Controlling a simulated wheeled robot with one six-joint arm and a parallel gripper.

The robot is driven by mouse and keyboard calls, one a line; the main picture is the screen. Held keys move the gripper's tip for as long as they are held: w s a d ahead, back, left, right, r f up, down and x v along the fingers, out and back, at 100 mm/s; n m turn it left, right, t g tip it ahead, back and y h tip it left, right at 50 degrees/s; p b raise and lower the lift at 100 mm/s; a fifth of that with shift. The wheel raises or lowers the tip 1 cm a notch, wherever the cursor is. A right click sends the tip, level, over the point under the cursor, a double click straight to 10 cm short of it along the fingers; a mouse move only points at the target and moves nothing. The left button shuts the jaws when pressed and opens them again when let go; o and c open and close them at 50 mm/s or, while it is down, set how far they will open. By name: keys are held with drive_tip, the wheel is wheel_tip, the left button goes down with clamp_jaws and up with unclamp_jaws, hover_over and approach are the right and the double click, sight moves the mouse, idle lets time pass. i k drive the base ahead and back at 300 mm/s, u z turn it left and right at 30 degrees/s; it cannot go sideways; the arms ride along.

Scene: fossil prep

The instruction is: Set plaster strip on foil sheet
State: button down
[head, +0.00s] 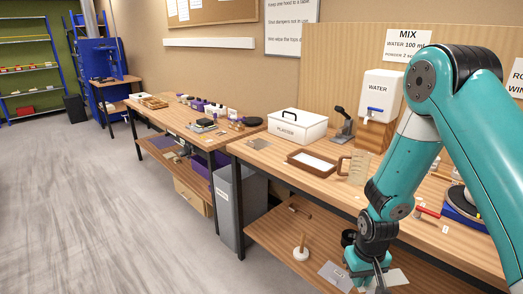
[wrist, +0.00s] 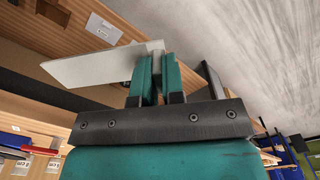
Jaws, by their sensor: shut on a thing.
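My gripper (wrist: 152,78) is shut on a flat, pale, stiff-looking strip, which I take to be the plaster strip (wrist: 92,66). In the wrist view the strip sticks out to the left of the fingers. In the head view my gripper (head: 377,284) is low at the bottom edge, in front of the workbench's lower shelf. A pale piece (head: 398,278) shows just right of it, probably the held strip. A grey flat sheet (head: 334,274) lies left of the gripper. Another grey sheet (head: 258,143) lies on the benchtop; I cannot tell which is the foil sheet.
On the bench (head: 238,150) stand a white plaster box (head: 298,125), a brown-rimmed tray (head: 293,164), a clear jug (head: 358,167) and a water dispenser (head: 383,95). A white-based tool (head: 301,252) stands on the lower shelf. A grey bin (head: 237,212) is at the left; open floor lies beyond.

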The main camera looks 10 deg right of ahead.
sight(259, 144)
drive_tip(key=u, duration=1.15)
drive_tip(key=i, duration=1.25)
drive_tip(key=z, duration=0.5)
